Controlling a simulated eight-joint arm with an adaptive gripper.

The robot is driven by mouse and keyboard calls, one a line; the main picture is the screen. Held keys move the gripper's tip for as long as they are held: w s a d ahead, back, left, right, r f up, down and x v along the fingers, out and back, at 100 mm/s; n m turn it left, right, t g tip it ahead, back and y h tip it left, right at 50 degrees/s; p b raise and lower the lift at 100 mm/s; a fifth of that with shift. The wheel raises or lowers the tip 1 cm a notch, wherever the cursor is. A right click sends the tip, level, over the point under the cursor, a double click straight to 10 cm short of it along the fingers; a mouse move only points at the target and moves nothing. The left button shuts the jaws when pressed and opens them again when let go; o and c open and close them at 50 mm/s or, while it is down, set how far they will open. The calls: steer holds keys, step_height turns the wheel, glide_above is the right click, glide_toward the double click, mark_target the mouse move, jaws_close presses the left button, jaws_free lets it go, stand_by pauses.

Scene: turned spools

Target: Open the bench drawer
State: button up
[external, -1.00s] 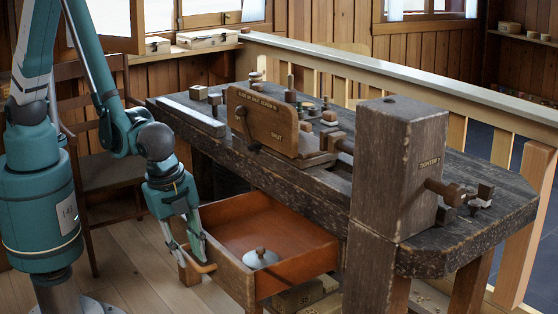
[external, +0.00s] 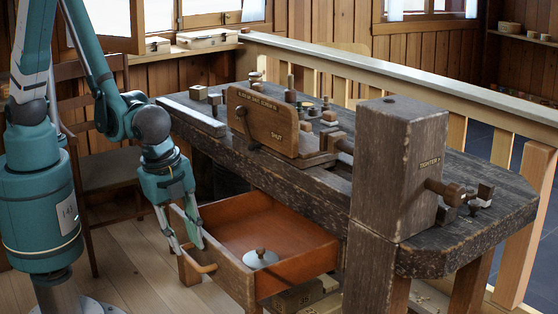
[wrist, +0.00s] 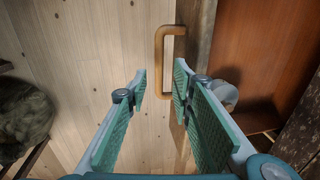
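The bench drawer (external: 275,225) stands pulled out from under the dark bench (external: 290,165), its reddish interior exposed. Its light wooden bar handle (external: 203,268) is on the front face. My gripper (external: 186,246) is just above the handle, fingers pointing down and apart. In the wrist view, my gripper (wrist: 160,78) is open and empty, with the handle (wrist: 158,62) just beyond the fingertips. The drawer interior (wrist: 262,55) shows to the right of the fingers.
A pale round lidded object (external: 261,258) with a knob lies in the drawer; part of it shows in the wrist view (wrist: 228,78). Boxes (external: 305,293) sit below the drawer. A chair (external: 105,165) stands behind my arm. The wooden floor (external: 125,255) left of the drawer is clear.

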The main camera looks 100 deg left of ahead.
step_height(320, 180, up, 8)
steer(key=s+d, duration=0.1)
stand_by(0.5)
steer(key=shift+f, duration=0.1)
stand_by(0.5)
steer(key=s+a+r+n+t+h, duration=0.15)
steer(key=s+a+r+n, duration=0.35)
steer(key=a+r, duration=0.95)
steer(key=s+a+r+n+t, duration=0.2)
steer(key=s+a, duration=0.4)
steer(key=s, duration=0.1)
steer(key=s+a+r+n+t, duration=0.2)
steer(key=s+a+r, duration=0.1)
steer(key=s+a, duration=0.4)
steer(key=shift+s+r, duration=0.3)
